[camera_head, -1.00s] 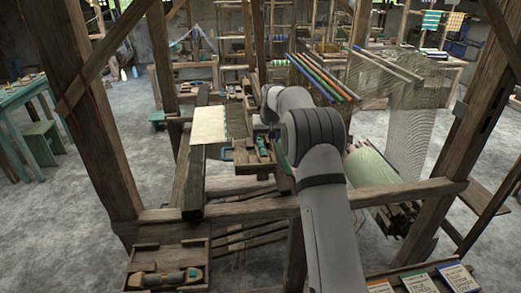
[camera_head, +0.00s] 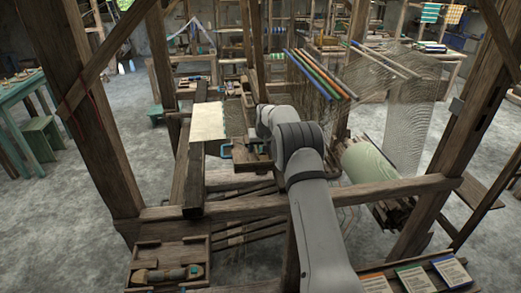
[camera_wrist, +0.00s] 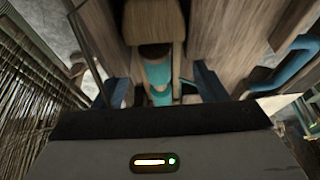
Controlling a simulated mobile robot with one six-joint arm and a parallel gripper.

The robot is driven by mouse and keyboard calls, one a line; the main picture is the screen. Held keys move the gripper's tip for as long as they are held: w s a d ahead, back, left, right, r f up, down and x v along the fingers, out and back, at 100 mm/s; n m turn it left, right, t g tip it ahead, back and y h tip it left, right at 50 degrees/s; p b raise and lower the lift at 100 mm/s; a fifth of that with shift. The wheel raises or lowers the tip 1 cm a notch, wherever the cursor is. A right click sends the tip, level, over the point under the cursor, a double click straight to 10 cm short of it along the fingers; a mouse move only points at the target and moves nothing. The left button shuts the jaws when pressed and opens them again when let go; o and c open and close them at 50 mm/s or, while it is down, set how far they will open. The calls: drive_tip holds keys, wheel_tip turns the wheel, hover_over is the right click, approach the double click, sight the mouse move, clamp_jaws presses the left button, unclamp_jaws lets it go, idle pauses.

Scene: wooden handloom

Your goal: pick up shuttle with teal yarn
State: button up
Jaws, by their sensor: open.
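The shuttle with teal yarn (camera_wrist: 157,74) shows in the wrist view, its teal winding set in a wooden body. It lies between the two blue fingers of my gripper (camera_wrist: 164,88), one on each side. My gripper is open, and I cannot tell whether either finger touches the shuttle. The near part of the shuttle is hidden behind my gripper's dark edge.
A wooden box (camera_head: 168,251) at the front left holds another shuttle. Warp threads (camera_wrist: 35,105) run close on the left of the wrist view.

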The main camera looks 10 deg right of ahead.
drive_tip(key=c, duration=1.1)
drive_tip(key=shift+r, duration=0.1)
drive_tip(key=shift+c, duration=0.2)
drive_tip(key=shift+r+b, duration=0.75)
drive_tip(key=shift+r, duration=0.85)
drive_tip(key=d+b, duration=0.3)
drive_tip(key=d, duration=1.5)
drive_tip(key=shift+b, duration=0.3)
